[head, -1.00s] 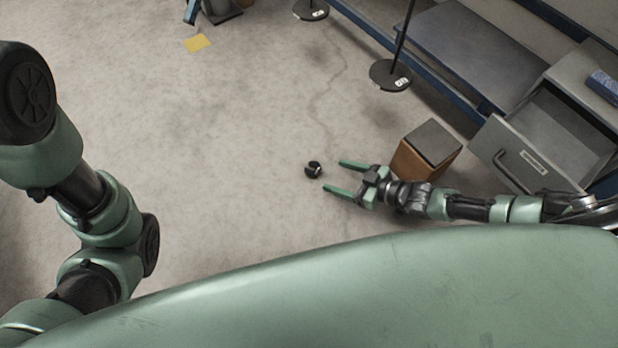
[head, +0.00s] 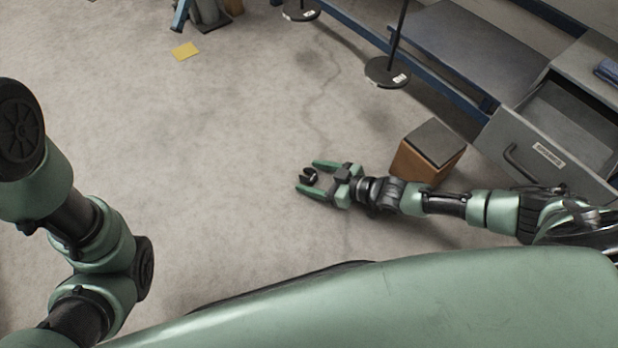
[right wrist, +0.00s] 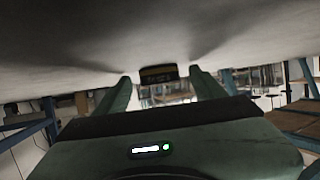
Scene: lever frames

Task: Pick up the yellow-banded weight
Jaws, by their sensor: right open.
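The weight (head: 309,175) is a small dark, round piece on the concrete floor in the middle of the head view. In the right wrist view the weight (right wrist: 158,72) looks black with a dull yellow band, and it sits between the fingertips. My right gripper (head: 307,176) is open, low near the floor, with one green finger on each side of the weight. In the right wrist view a gap shows on both sides of it. My left arm stands at the left of the head view; its gripper is out of the picture.
A brown box with a dark top (head: 430,155) stands close behind my right forearm. An open grey drawer (head: 537,152) is at the right. A black post base (head: 387,72) stands by the blue-framed bench. A yellow sheet (head: 185,51) lies far off. The floor left of the weight is clear.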

